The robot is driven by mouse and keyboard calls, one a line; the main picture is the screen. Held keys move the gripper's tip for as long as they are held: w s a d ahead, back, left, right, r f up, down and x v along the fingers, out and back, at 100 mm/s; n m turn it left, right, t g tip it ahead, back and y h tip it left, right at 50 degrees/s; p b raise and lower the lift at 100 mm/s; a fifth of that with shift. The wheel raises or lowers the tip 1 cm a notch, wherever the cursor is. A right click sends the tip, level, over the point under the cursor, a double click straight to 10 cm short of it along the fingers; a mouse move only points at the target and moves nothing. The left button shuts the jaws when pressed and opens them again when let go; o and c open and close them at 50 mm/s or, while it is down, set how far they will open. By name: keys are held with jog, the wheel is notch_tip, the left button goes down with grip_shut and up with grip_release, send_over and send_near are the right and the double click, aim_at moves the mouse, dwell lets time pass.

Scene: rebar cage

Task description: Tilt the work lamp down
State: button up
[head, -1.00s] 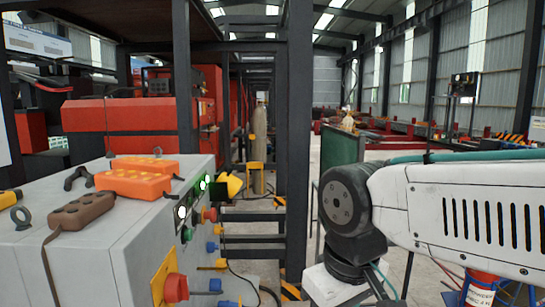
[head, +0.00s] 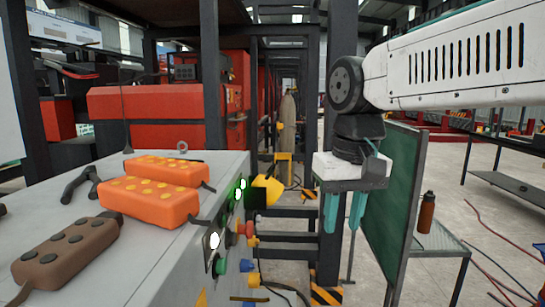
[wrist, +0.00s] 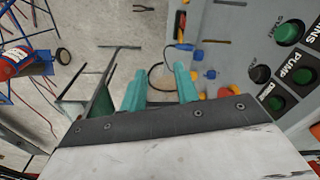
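A yellow lamp-like housing with a dark square face (head: 266,189) sticks out at the far right edge of the grey cabinet, beside lit buttons. It looks like the work lamp, but its mount is hidden. My gripper (head: 344,213) hangs to the right of it, apart from it, with two teal fingers pointing down. The fingers are parted and nothing is between them. In the wrist view my gripper (wrist: 160,88) is also open and empty above the floor. I cannot make out the lamp clearly in the wrist view.
The grey cabinet (head: 130,240) fills the lower left, with orange pendants (head: 150,198) and a brown pendant (head: 66,255) on top. Dark steel posts stand behind.

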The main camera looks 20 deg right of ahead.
jog(key=w+r+m, duration=0.1)
jog(key=w+r, duration=0.3)
jog(key=w, duration=0.3)
jog(key=w+r+m, duration=0.1)
jog(key=w+r, duration=0.3)
jog(key=w, duration=0.3)
jog(key=m, duration=0.1)
send_near(274, 165)
jog(key=shift+g+y, duration=0.3)
jog(key=f, duration=0.5)
jog(key=w+f, duration=0.1)
jog(key=f, duration=0.1)
jog(key=shift+f, duration=0.35)
grip_shut()
